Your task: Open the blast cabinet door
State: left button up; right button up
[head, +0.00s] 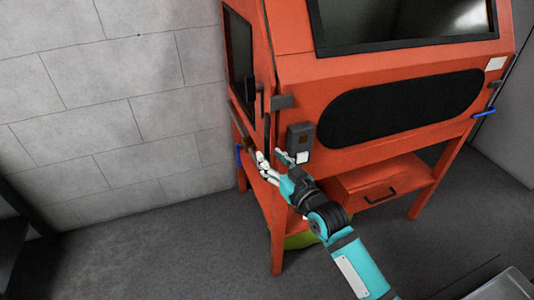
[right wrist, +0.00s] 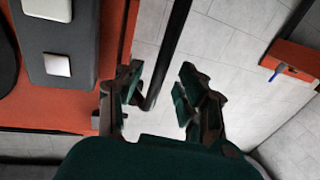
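The orange blast cabinet (head: 300,70) stands on legs against the grey block wall. Its side door (head: 259,62), with a dark window (head: 239,55), faces left; the door looks closed or nearly so. A thin black handle bar (head: 268,130) runs down near the cabinet's front-left edge. My right gripper (head: 271,158) is at the lower end of this bar. In the right wrist view the gripper (right wrist: 160,92) is open, with the black bar (right wrist: 168,50) between its fingers and a gap visible on the right side. Contact on the left is unclear. My left gripper is out of view.
A grey control box (head: 300,143) with a white button is on the cabinet front, close beside my right gripper. A dark oval panel (head: 400,108) and a drawer (head: 375,190) are to the right. The floor (head: 140,255) left of the cabinet is clear.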

jog(key=shift+x, duration=1.25)
grip_shut()
jog(key=shift+w+a+f, duration=0.1)
jog(key=shift+f, duration=0.1)
